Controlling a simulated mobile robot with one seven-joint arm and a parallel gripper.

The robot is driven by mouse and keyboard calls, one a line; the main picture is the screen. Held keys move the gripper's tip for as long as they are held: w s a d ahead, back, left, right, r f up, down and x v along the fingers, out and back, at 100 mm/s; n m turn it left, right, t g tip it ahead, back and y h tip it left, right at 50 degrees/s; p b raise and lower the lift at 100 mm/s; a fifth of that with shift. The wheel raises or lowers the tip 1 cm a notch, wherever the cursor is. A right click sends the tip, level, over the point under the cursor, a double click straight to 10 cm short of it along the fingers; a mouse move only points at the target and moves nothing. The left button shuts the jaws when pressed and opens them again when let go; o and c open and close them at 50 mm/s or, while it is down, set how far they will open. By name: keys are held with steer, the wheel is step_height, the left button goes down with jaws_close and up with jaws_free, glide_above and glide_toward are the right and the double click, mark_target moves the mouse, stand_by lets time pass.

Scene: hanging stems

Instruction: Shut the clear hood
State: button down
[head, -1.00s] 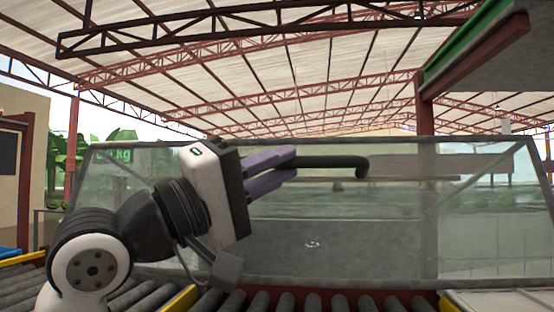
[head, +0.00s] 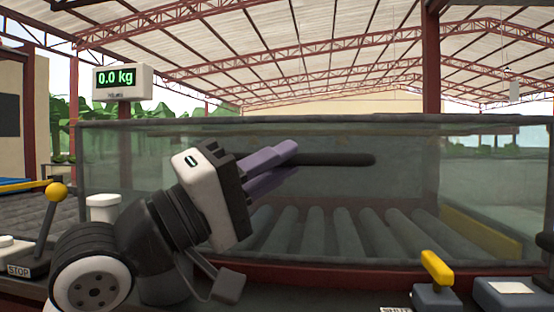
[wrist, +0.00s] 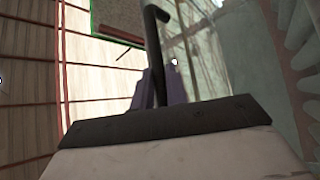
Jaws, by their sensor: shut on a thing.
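The clear hood (head: 390,210) spans the middle of the head view as a wide, greenish, see-through panel. Rollers show through it, and its lower edge lies close above a dark red rail; I cannot tell whether they touch. A dark bar handle (head: 345,159) stands at the front of the hood. My gripper (head: 282,165), with purple fingers, is shut on the handle near its left end. In the wrist view the handle (wrist: 154,45) runs up from between my fingers (wrist: 160,88), with its tip bent over.
A scale display (head: 122,82) reading 0.0 kg stands behind at left. A yellow-knobbed lever (head: 56,192) stands left, near a STOP label. A yellow-handled lever (head: 436,268) is front right, near a partly cut-off label. A white cup-like object (head: 103,207) sits left of my arm.

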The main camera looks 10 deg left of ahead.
steer(key=shift+w+f, duration=0.1)
steer(key=shift+f, duration=0.6)
steer(key=c, duration=1.4)
jaws_free()
steer(key=shift+w, duration=0.15)
steer(key=shift+r, duration=0.25)
step_height(320, 180, up, 20)
steer(key=p, duration=0.7)
steer(key=shift+s+f, duration=0.1)
steer(key=shift+s, duration=0.1)
steer(key=b+v, duration=0.1)
steer(key=v, duration=1.4)
steer(key=shift+s+a, duration=0.15)
steer(key=shift+a, duration=0.25)
steer(key=shift+s, duration=0.1)
